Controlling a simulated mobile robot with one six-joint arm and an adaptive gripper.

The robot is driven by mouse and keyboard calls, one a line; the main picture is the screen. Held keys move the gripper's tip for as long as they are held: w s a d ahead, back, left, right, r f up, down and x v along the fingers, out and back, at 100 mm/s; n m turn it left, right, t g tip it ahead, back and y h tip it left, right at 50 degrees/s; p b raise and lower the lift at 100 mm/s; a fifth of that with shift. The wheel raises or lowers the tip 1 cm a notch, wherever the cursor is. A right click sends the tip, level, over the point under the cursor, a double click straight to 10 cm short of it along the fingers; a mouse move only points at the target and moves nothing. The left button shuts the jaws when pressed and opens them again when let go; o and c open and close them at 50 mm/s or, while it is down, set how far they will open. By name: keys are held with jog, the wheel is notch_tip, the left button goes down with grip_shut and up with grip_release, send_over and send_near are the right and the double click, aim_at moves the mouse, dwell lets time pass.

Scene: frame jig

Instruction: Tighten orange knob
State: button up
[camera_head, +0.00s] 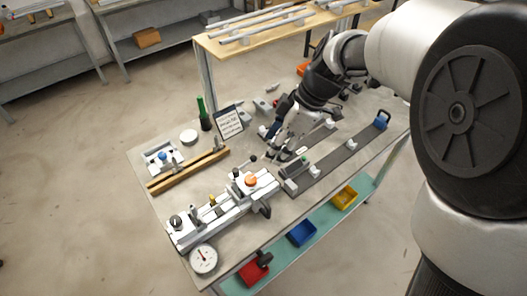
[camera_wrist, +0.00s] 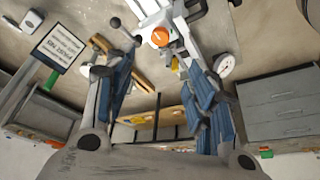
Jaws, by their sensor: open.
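The orange knob (camera_head: 251,180) sits on top of the white clamp block of the frame jig (camera_head: 215,213) on the workbench. It also shows in the wrist view (camera_wrist: 160,37), ahead of my gripper and between its fingers in the picture. My gripper (camera_head: 280,150) is over the bench, up and to the right of the knob in the head view. In the wrist view its two blue-padded fingers (camera_wrist: 160,75) are spread apart with nothing between them. It is apart from the knob.
A lever with a black ball (camera_head: 253,158) rises near the knob. A round dial gauge (camera_head: 203,259) is at the jig's front end. A sign (camera_head: 229,122), a green bottle (camera_head: 203,110) and wooden bars (camera_head: 188,170) stand behind. A dark rail (camera_head: 345,157) lies to the right.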

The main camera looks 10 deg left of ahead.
aim_at(252, 179)
jog(key=b+x, duration=0.3)
jog(key=x, duration=1.2)
jog(key=shift+f, duration=0.4)
jog(key=shift+c, duration=0.6)
jog(key=c, duration=0.9)
